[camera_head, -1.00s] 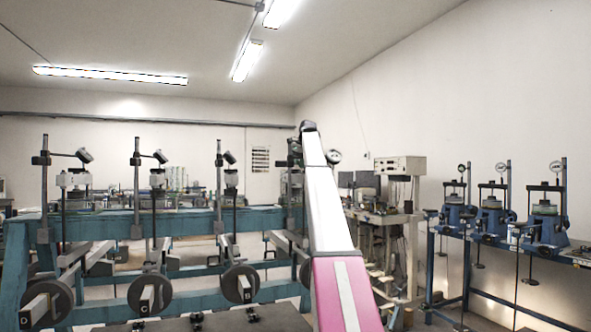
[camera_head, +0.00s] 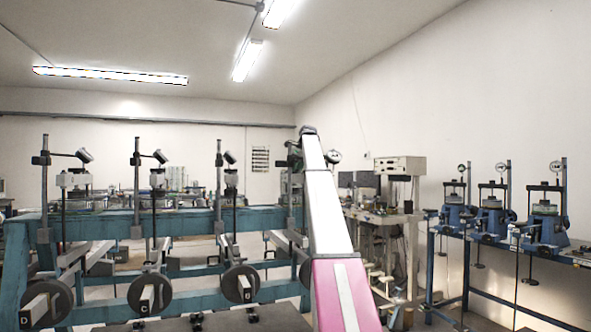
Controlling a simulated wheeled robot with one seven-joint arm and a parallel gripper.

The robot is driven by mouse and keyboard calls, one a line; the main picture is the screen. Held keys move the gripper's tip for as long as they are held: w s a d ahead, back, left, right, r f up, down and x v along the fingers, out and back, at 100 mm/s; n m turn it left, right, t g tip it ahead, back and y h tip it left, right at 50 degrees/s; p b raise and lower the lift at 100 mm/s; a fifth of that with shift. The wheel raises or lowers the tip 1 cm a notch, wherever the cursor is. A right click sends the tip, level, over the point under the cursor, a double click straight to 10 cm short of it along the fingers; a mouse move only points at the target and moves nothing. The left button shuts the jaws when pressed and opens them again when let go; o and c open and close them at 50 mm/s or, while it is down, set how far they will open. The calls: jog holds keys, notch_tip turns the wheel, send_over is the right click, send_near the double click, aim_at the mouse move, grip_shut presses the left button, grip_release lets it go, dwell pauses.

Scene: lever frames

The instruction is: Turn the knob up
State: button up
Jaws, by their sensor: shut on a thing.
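I cannot make out the knob for certain. A teal lever-frame bench (camera_head: 120,225) stands ahead at the left and centre. It carries upright posts and lever arms with round grey weights, such as the disc (camera_head: 150,294) by the bar marked C and the disc (camera_head: 241,284) by the bar marked B. My white and pink arm rises from the bottom centre to a dark joint and covers the right end of the bench. My gripper is not visible; what it holds and its contact with any knob are hidden.
Blue-framed presses with dial gauges (camera_head: 540,220) stand along the right wall. A bench with a beige box (camera_head: 399,166) and monitors stands behind my arm to the right. A dark flat surface (camera_head: 220,320) lies at the bottom. Floor shows between the benches at the right.

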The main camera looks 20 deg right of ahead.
jog(key=shift+n, duration=0.6)
jog(key=o, duration=0.9)
jog(key=shift+r, duration=0.1)
jog(key=v, duration=1)
jog(key=shift+d+r, duration=0.25)
